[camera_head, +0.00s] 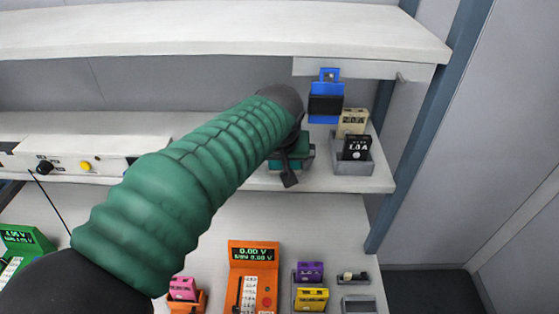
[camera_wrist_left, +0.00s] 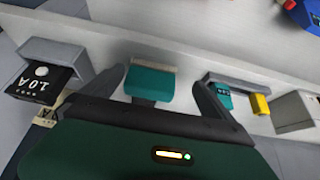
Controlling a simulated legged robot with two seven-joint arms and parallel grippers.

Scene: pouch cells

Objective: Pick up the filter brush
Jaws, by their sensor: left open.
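The filter brush appears to be the teal block with a tan bristle-like edge (camera_wrist_left: 150,82) in the left wrist view. It lies on the pale shelf between the fingers of my left gripper (camera_wrist_left: 160,78). The gripper is open, and the fingers look apart from the block; the gripper body covers its near end. In the head view my left gripper (camera_head: 291,168) is over the middle shelf, largely hidden by its own green arm. A teal shape (camera_head: 303,151) shows beside it there, partly covered. My right gripper is not in view.
A grey tray (camera_head: 352,168) with a black 1.0A block (camera_head: 357,147) stands close right of the gripper. The upper shelf (camera_head: 220,32) overhangs. In the wrist view, another teal piece (camera_wrist_left: 223,96) sits right of the fingers.

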